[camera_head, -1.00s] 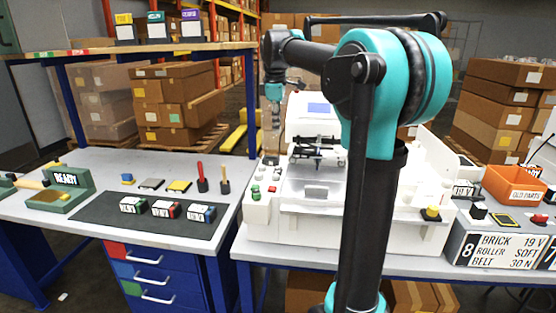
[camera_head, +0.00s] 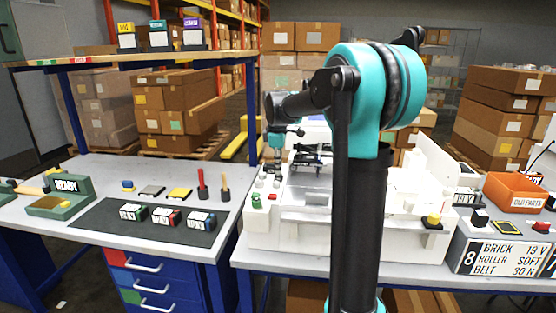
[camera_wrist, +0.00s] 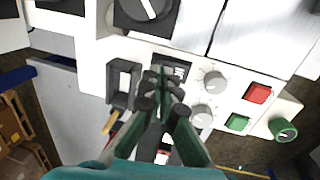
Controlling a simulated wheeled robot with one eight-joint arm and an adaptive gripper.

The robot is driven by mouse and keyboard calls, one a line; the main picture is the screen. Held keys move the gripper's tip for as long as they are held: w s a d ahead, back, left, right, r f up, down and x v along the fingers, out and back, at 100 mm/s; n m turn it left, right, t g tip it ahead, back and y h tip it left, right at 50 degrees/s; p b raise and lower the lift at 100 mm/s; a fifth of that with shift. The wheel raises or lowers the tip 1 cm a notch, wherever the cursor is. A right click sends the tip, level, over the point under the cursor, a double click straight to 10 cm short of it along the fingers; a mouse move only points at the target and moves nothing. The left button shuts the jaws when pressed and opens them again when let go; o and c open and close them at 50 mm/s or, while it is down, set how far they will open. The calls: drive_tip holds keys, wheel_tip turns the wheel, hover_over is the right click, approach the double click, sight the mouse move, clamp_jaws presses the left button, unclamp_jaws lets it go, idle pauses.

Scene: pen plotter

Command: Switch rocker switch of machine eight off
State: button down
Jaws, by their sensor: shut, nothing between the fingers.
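The white machine (camera_head: 310,222) stands on the right-hand bench, with a sign (camera_head: 500,257) marked 8 at its right. My gripper (camera_head: 274,165) points down over the control panel at the machine's left end. In the wrist view my gripper (camera_wrist: 162,80) is shut and empty, its green fingers together. The fingertips lie over or beside a small dark rocker switch (camera_wrist: 178,70) with white marks. The fingers hide part of the switch; I cannot tell whether they touch it or which side is pressed.
Near the switch are a black handle-like frame (camera_wrist: 119,82), grey knobs (camera_wrist: 214,82), a red button (camera_wrist: 257,93), a green button (camera_wrist: 237,122) and a green knob (camera_wrist: 283,129). A large black dial (camera_wrist: 148,10) sits beyond. The left bench (camera_head: 90,170) holds small blocks and tools.

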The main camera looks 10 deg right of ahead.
drive_tip(key=shift+w+f, duration=0.1)
drive_tip(key=shift+f, duration=0.15)
drive_tip(key=shift+w+f+g, duration=0.1)
drive_tip(key=shift+f+g, duration=0.15)
drive_tip(key=shift+g, duration=0.25)
drive_tip(key=shift+s+a+r, duration=0.15)
drive_tip(key=shift+s+a, duration=0.05)
drive_tip(key=shift+s, duration=0.6)
drive_tip(key=shift+w+r, duration=0.1)
drive_tip(key=shift+r, duration=0.45)
wheel_tip(320, 180, up, 13)
drive_tip(key=w, duration=0.1)
drive_tip(key=shift+w+d+f, duration=0.15)
drive_tip(key=shift+w+d, duration=0.2)
